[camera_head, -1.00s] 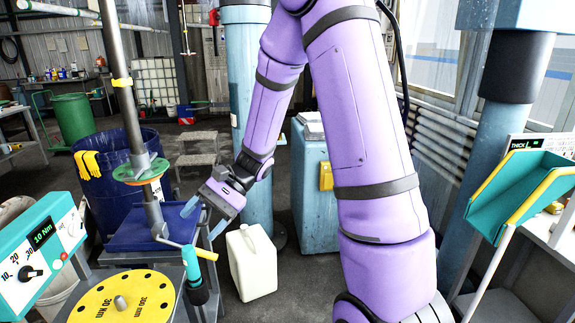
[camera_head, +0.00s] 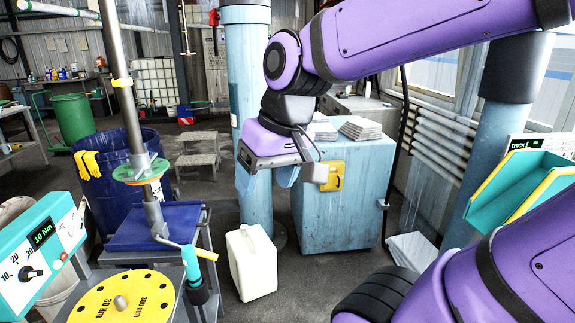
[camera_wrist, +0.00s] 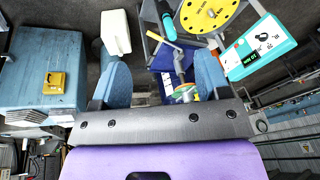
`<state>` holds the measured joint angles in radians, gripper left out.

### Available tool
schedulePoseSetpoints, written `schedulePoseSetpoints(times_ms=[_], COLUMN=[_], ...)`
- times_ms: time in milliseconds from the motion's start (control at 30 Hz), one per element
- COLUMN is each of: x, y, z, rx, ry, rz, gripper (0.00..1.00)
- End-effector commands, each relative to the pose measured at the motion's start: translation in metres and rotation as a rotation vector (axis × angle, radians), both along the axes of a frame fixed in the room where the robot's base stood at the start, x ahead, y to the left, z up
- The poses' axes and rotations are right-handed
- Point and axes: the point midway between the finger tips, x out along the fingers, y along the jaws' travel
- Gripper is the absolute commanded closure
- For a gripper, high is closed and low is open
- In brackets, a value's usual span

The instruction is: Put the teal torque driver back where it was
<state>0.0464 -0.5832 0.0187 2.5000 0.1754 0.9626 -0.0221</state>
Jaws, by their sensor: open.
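The teal torque driver (camera_head: 191,264) stands upright, black part down, at the right edge of the cart beside the yellow disc. It also shows in the wrist view (camera_wrist: 170,27), top centre. A yellow bar (camera_head: 175,244) reaches from the metal post towards it; I cannot tell what holds the driver. My gripper (camera_head: 266,180) is open and empty, in the air in front of the light blue column, above and right of the driver. In the wrist view, its two blue fingers (camera_wrist: 161,80) are wide apart with nothing between them.
The yellow disc (camera_head: 92,300) and a teal 10 Nm box (camera_head: 40,250) are at lower left. A white jug (camera_head: 250,262) stands on the floor. A light blue cabinet (camera_head: 345,205) and a teal chute (camera_head: 515,185) are to the right.

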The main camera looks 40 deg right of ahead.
Motion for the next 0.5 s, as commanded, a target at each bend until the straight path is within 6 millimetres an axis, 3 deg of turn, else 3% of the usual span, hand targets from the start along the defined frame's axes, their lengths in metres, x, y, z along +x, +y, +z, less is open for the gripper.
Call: schedulePoseSetpoints(times_ms=[200, 500], x=[-0.024, -0.029], y=[-0.014, -0.019], z=[0.02, 0.024], rx=[-0.119, -0.154], ry=[-0.154, -0.197], rz=[0.043, 0.053], gripper=[0.31, 0.31])
